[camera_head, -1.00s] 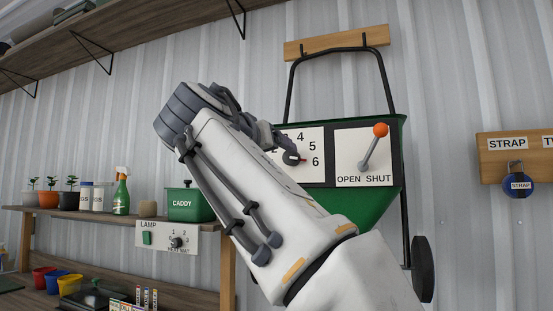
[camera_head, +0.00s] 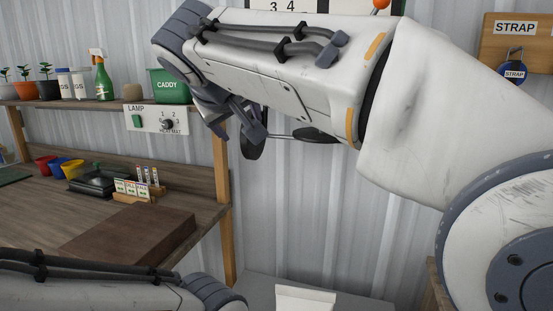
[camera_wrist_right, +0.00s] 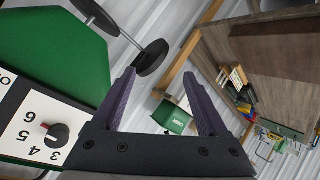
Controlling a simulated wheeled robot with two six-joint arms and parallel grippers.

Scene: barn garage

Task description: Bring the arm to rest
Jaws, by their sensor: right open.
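My right arm (camera_head: 290,70) crosses the upper right of the head view, its forearm pointing left. My right gripper (camera_head: 240,125) hangs below the wrist, in front of the wall beside the lamp panel. In the right wrist view my right gripper (camera_wrist_right: 166,85) has its two fingers well apart with nothing between them touching. My left arm (camera_head: 100,285) shows along the lower left edge of the head view; its gripper is out of view.
The green spreader (camera_wrist_right: 65,50) with its numbered dial (camera_wrist_right: 55,132) is close on the left of the wrist view. The workbench (camera_head: 50,215), lamp panel (camera_head: 155,119) and green caddy (camera_head: 168,90) stand left in the head view. A strap tag (camera_head: 514,70) hangs right.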

